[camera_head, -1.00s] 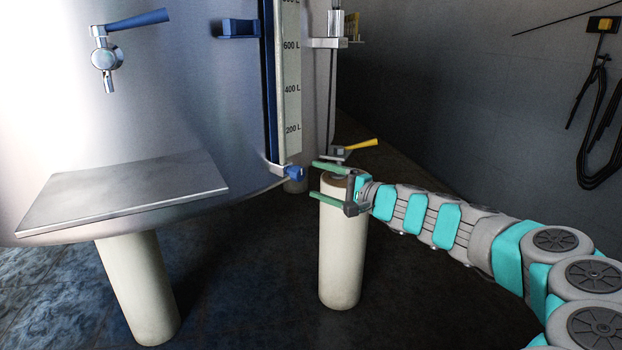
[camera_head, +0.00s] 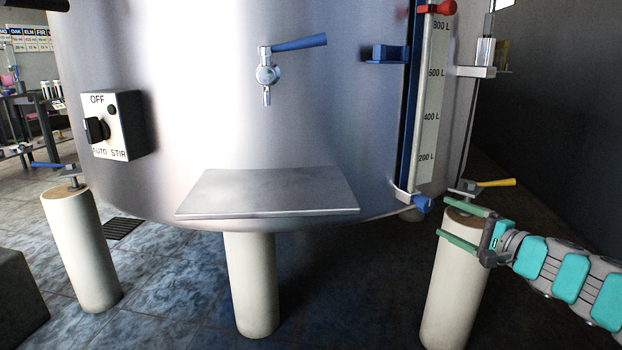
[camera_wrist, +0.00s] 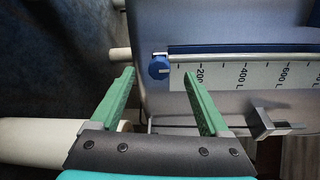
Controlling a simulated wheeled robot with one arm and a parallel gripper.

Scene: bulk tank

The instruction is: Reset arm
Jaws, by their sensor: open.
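My gripper (camera_head: 458,224) is at the right of the head view, in front of a white tank leg, with its green fingers apart and nothing between them. In the wrist view the two green fingers (camera_wrist: 160,98) are also spread and empty. Beyond them is the blue knob (camera_wrist: 159,67) at the bottom of the level gauge (camera_wrist: 240,75). The knob (camera_head: 423,204) also shows in the head view, left of and a little above my fingertips, apart from them as far as I can tell. My teal and grey arm reaches in from the lower right.
The steel tank (camera_head: 210,120) fills the middle, with a blue-handled tap (camera_head: 268,75) above a metal shelf (camera_head: 268,190). A yellow-handled valve (camera_head: 490,184) is close to my gripper. An OFF/AUTO STIR switch box (camera_head: 113,125) is at left. White legs (camera_head: 252,285) stand on the tiled floor.

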